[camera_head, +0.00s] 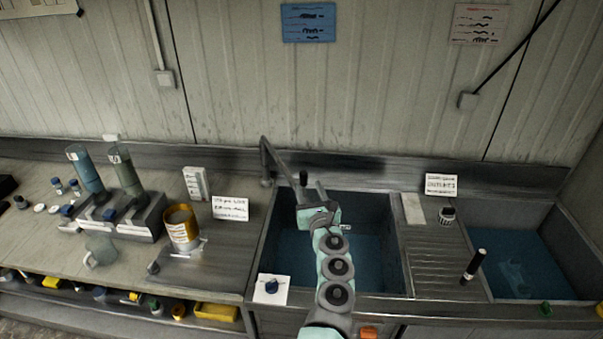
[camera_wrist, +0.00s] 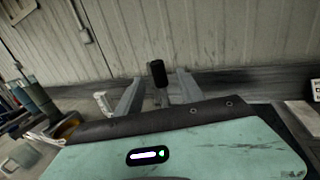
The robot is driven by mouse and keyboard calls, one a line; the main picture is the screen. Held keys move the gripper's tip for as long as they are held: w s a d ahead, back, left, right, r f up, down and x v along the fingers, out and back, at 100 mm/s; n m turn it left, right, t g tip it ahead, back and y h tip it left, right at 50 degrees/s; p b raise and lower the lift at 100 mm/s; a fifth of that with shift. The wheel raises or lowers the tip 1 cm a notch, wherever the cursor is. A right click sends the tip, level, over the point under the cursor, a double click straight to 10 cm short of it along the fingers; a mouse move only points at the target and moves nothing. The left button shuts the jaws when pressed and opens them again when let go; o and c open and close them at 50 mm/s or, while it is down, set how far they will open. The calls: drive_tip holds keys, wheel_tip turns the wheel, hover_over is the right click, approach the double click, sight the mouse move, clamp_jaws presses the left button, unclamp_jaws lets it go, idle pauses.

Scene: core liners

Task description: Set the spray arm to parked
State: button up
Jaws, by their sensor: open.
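The spray arm (camera_head: 281,165) is a grey metal pipe at the back left of the left sink, rising to a bend and slanting down to the right. A black upright grip (camera_head: 304,178) stands near its right end, and it also shows in the wrist view (camera_wrist: 157,73). My gripper (camera_head: 312,192) is over the back of the left sink. In the wrist view my gripper (camera_wrist: 157,92) is open, with the grip showing between its two grey fingers. I cannot tell whether they touch it. The grip's lower end is hidden behind my gripper body.
The left sink (camera_head: 398,245) holds blue water. A ribbed drainboard (camera_head: 437,262) separates it from the right sink (camera_head: 530,262). A yellow container (camera_head: 181,228) and tube stands crowd the left counter.

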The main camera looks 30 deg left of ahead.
sight(306, 180)
drive_tip(key=shift+b+x, duration=0.35)
drive_tip(key=shift+x, duration=1.1)
drive_tip(key=shift+w+a, duration=0.25)
drive_tip(key=shift+w+a+f+b, duration=0.2)
drive_tip(key=shift+w+a+b, duration=0.15)
drive_tip(key=shift+w+b, duration=0.25)
drive_tip(key=shift+w+a+r, duration=0.1)
drive_tip(key=shift+w+a, duration=0.1)
drive_tip(key=shift+w, duration=0.1)
drive_tip(key=shift+b+x, duration=0.85)
drive_tip(key=shift+b, duration=0.15)
drive_tip(key=shift+w+a+b, duration=0.35)
drive_tip(key=shift+a+b, duration=0.05)
drive_tip(key=shift+b, duration=0.3)
drive_tip(key=shift+w+a+r+b, duration=0.1)
drive_tip(key=shift+w+a+b, duration=0.2)
drive_tip(key=shift+b, duration=0.1)
drive_tip(key=shift+c, duration=0.4)
clamp_jaws()
